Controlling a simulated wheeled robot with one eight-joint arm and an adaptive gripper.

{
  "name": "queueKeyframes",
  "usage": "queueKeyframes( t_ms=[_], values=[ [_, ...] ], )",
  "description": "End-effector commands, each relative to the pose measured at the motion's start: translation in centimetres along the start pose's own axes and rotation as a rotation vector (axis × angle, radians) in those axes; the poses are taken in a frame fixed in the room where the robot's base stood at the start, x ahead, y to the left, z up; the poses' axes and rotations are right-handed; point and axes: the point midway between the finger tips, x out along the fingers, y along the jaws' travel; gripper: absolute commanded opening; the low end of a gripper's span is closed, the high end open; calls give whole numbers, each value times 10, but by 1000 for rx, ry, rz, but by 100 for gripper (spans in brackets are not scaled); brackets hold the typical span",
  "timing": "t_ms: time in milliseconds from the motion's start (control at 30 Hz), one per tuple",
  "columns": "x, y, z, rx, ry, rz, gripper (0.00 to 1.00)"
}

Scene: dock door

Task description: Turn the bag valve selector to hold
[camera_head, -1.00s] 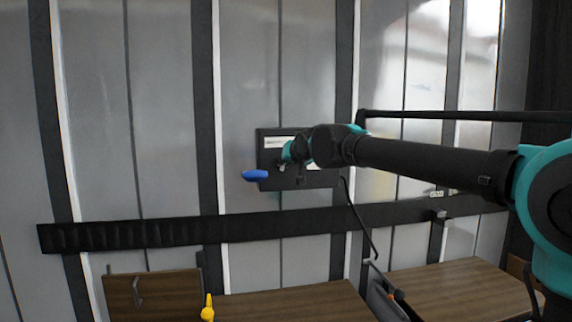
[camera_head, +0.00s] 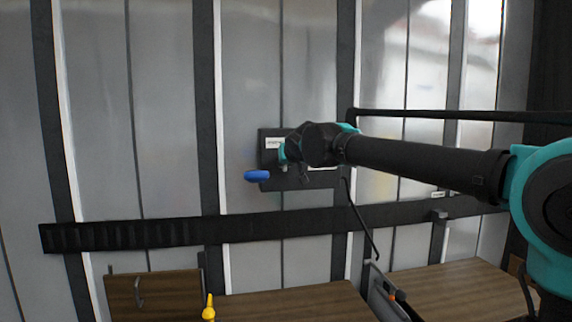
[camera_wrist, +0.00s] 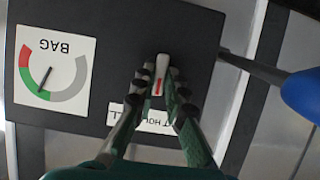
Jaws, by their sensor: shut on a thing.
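The bag valve selector (camera_wrist: 161,68) is a small pale knob with a red mark on the dark panel (camera_wrist: 120,22). My gripper (camera_wrist: 162,85) is shut on it in the wrist view, one finger on each side. The knob stands nearly upright in that picture. In the head view the panel (camera_head: 267,132) hangs on the grey door, and my wrist hides the selector and most of my gripper (camera_head: 283,160).
A BAG gauge (camera_wrist: 53,66) sits beside the selector, its needle over the green part. A blue handle (camera_wrist: 303,95) on a dark rod juts out near my gripper; it also shows in the head view (camera_head: 257,175). A yellow object (camera_head: 209,308) stands below.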

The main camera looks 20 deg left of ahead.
Motion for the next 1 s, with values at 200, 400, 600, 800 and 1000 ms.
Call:
queueKeyframes(
  t_ms=[200,400,600,800,1000],
  values=[
    [0,0,0,1,-1,0,33],
    [0,0,0,1,-1,0,33],
    [-7,0,0,0,0,-1,33],
    [-37,0,0,0,-1,-1,33],
    [-78,-1,1,0,0,-2,33]
  ],
)
